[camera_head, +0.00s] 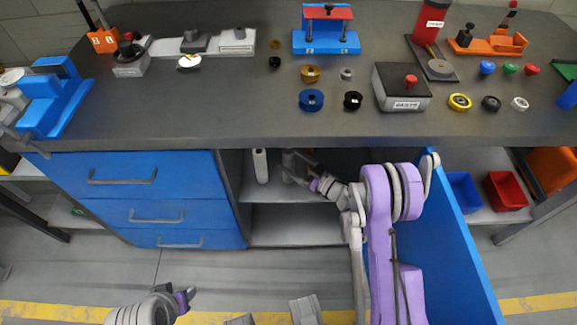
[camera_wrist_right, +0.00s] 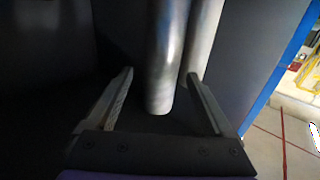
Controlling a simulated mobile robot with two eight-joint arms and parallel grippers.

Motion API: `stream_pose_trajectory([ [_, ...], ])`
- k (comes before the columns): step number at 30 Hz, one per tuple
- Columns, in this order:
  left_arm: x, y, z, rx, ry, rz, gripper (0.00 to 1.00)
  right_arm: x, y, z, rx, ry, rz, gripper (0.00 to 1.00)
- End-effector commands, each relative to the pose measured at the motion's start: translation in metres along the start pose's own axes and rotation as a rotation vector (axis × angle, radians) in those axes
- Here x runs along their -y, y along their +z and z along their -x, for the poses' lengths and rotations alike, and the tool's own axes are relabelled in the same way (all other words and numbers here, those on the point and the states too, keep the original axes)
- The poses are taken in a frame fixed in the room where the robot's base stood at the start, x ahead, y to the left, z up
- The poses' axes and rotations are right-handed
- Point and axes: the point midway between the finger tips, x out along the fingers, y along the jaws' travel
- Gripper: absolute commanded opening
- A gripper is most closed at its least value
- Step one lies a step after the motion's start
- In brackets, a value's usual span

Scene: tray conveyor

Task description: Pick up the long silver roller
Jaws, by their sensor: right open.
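In the right wrist view a silver roller (camera_wrist_right: 166,55) shows lengthwise, its rounded end between the fingers of my right gripper (camera_wrist_right: 161,75). A second silver cylinder (camera_wrist_right: 204,38) is close behind it, to the right. The fingers are open with gaps on both sides of the first roller; I cannot tell how deep it is between them. In the head view my right gripper (camera_head: 289,166) reaches into the open cabinet under the bench. A pale upright roller (camera_head: 260,166) stands there to its left. My left gripper (camera_head: 186,298) is low at the front, far from the rollers; its jaws are unclear.
The cabinet shelf (camera_head: 290,222) lies below the dark worktop (camera_head: 215,105), which carries many small parts. Blue drawers (camera_head: 170,190) border the opening on the left. An open blue door (camera_head: 440,240) stands to the right, close to my right arm.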

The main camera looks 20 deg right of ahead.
Motion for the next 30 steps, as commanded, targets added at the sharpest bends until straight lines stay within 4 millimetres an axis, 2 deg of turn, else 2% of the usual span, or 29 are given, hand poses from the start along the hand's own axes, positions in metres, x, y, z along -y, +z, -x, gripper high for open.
stream_pose_trajectory([
  [4,0.0,0.0,-0.001,0.0,0.0,0.0,0.5,0.0,-0.001,-0.015,-0.001,0.0,0.0,0.87],
  [12,0.0,0.0,-0.001,0.0,0.0,0.0,0.5,0.0,-0.001,-0.017,-0.001,0.001,0.0,0.85],
  [26,0.0,0.0,-0.001,0.0,0.0,0.0,0.5,0.0,-0.001,-0.017,-0.001,0.001,0.0,0.02],
  [30,0.0,0.0,-0.001,0.0,0.0,0.0,0.5,0.0,-0.001,-0.017,-0.001,0.0,0.0,0.0],
])
